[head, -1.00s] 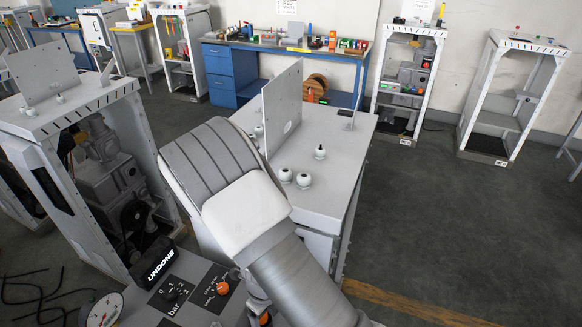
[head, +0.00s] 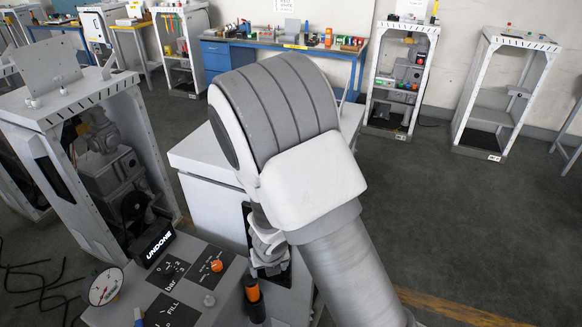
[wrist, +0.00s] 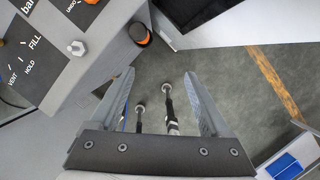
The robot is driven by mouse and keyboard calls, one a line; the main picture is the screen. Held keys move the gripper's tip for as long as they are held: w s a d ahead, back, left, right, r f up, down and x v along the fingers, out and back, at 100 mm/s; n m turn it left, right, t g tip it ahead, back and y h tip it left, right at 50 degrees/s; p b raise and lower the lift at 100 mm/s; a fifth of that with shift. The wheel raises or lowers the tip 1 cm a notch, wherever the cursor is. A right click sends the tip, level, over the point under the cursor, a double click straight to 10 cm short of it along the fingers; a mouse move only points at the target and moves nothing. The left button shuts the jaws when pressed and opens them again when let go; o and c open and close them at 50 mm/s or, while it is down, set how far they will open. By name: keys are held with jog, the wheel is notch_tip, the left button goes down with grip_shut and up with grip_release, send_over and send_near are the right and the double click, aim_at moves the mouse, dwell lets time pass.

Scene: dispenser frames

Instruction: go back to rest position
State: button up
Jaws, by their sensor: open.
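My gripper (wrist: 158,74) shows in the wrist view with its two grey fingers spread apart and nothing held between them. In the head view my bent arm covers the middle, and I cannot make out the fingers there. Below the gripper are grey floor and two thin stems with round metallic ends (wrist: 168,88); I cannot tell what they belong to. The control panel (head: 190,270) lies left of my arm, with an orange knob (head: 216,266) and a pressure gauge (head: 104,287). A black and orange cylinder (head: 254,300) stands at its right side.
An open-sided frame (head: 60,105) with machinery is at left. A blue workbench (head: 225,55) and more frames (head: 505,90) line the back wall. Open floor (head: 460,220) lies to the right.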

jog(key=w+d+r+m+t+h, duration=0.1)
jog(key=w+d+r+m+t, duration=0.15)
jog(key=r+m, duration=0.3)
jog(key=w+d+r+m+t, duration=0.1)
jog(key=w+d+r+m, duration=0.25)
jog(key=r, duration=0.35)
jog(key=s+d+r+m+h, duration=0.2)
jog(key=s+d+r+m, duration=0.2)
jog(key=d+r+m, duration=0.75)
jog(key=s+d+r+m, duration=0.4)
jog(key=s+r+m, duration=0.3)
jog(key=s+m, duration=0.5)
jog(key=s+a+r+m+y, duration=0.2)
jog(key=s+m, duration=0.5)
jog(key=shift+g, duration=0.45)
jog(key=f+b, duration=0.1)
jog(key=f, duration=0.1)
jog(key=f+b, duration=0.1)
jog(key=b, duration=0.1)
jog(key=f+b, duration=0.2)
jog(key=shift+w+f, duration=0.3)
